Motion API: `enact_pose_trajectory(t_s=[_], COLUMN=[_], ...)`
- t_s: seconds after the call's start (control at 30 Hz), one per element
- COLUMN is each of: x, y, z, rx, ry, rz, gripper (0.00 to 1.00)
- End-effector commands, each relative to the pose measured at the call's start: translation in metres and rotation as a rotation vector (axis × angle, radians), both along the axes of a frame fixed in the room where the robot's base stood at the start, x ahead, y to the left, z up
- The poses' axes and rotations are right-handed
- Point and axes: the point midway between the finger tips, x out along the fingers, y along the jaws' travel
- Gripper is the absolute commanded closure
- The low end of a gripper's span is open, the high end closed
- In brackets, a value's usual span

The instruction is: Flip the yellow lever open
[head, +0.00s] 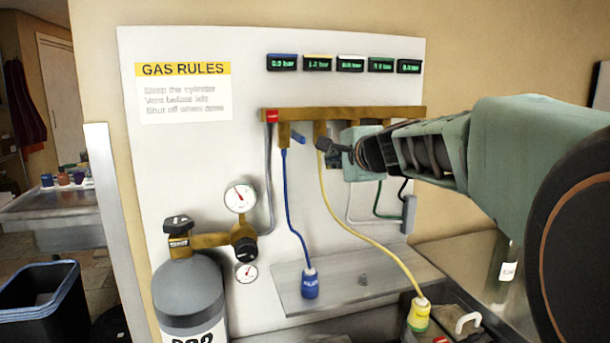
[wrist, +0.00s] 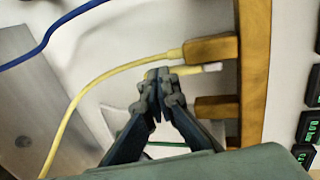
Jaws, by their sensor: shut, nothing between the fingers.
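The yellow lever shows in the wrist view as a short yellow piece (wrist: 152,73) at my fingertips, partly covered by them. It lies beside the brass outlet (wrist: 210,50) that feeds the yellow hose (wrist: 95,88). A pale stub (wrist: 212,67) is just right of it. My gripper (wrist: 158,84) is shut and empty, its tips at or very close to the lever; I cannot tell if they touch. In the head view my gripper (head: 327,147) is in front of the yellow-hose outlet on the brass manifold (head: 360,113), and the lever is hidden.
The blue lever (head: 299,137) sits left of my gripper, with the blue hose (head: 290,200) below it. More outlets and hoses are behind my arm. A grey gas cylinder (head: 190,290) with gauges stands at left. Pressure displays (head: 318,64) line the panel top.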

Motion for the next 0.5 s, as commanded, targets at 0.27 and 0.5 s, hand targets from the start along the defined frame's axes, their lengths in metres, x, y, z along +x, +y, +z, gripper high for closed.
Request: enact_pose_trajectory(t_s=[0.27, 0.5], x=[0.0017, 0.0018], y=[0.0003, 0.0005], z=[-0.0053, -0.002], rx=[0.008, 0.01], ry=[-0.041, -0.048], rz=[0.0, 0.0], gripper=[1.0, 1.0])
